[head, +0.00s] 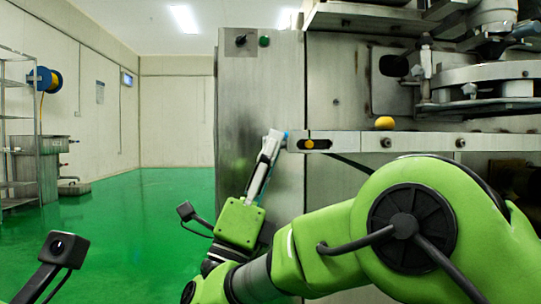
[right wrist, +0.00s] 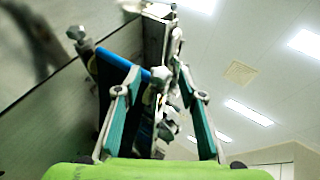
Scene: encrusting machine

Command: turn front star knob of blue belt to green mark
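My right gripper (head: 274,137) is raised beside the left end of the machine's steel rail. A small bit of the blue belt (head: 286,134) shows at its fingertips in the head view. In the right wrist view the fingers of the right gripper (right wrist: 160,95) stand apart, with the blue belt (right wrist: 118,64) beyond and between them. A grey, lobed knob-like part (right wrist: 160,76) shows between the fingertips, at the belt's edge; I cannot tell whether a finger touches it. No green mark can be made out. My left gripper is out of view.
The steel rail (head: 350,142) runs right from the gripper, with an orange-yellow knob (head: 309,144) in its slot. A yellow ball-shaped part (head: 384,123) sits on top. The machine's steel cabinet (head: 245,100) stands behind. Green floor (head: 130,225) at the left is open, with a shelf rack (head: 20,130) beyond.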

